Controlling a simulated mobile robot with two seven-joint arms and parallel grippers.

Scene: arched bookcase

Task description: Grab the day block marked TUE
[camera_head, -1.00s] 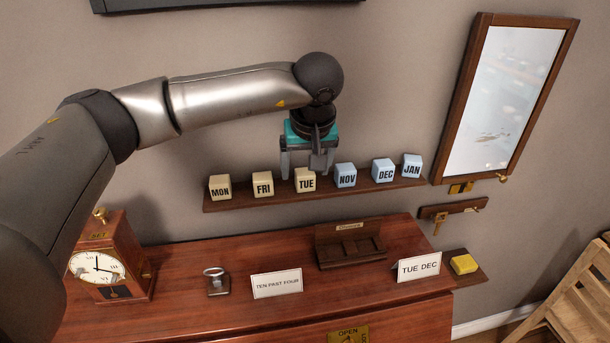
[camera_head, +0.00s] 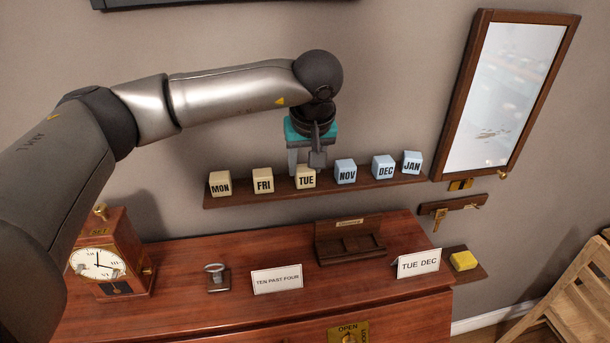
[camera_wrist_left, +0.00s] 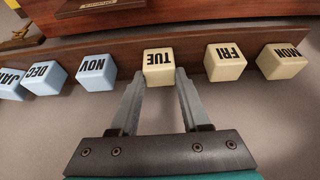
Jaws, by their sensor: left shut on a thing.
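The cream TUE block (camera_head: 306,181) stands on the narrow wall shelf, between the FRI block (camera_head: 263,181) and the blue NOV block (camera_head: 346,172). My left gripper (camera_head: 306,164) reaches down to it from above and is shut on it. In the left wrist view the TUE block (camera_wrist_left: 159,66) sits between the tips of my left gripper (camera_wrist_left: 159,80), its lettering upside down. The block still appears to be at shelf level. My right gripper is not in view.
The shelf (camera_head: 240,202) also bears the MON block (camera_head: 220,183), DEC block (camera_head: 384,168) and JAN block (camera_head: 412,162). Below, the cabinet top holds a clock (camera_head: 98,264), a slotted wooden holder (camera_head: 349,241) and a TUE DEC card (camera_head: 418,264). A mirror (camera_head: 505,95) hangs at right.

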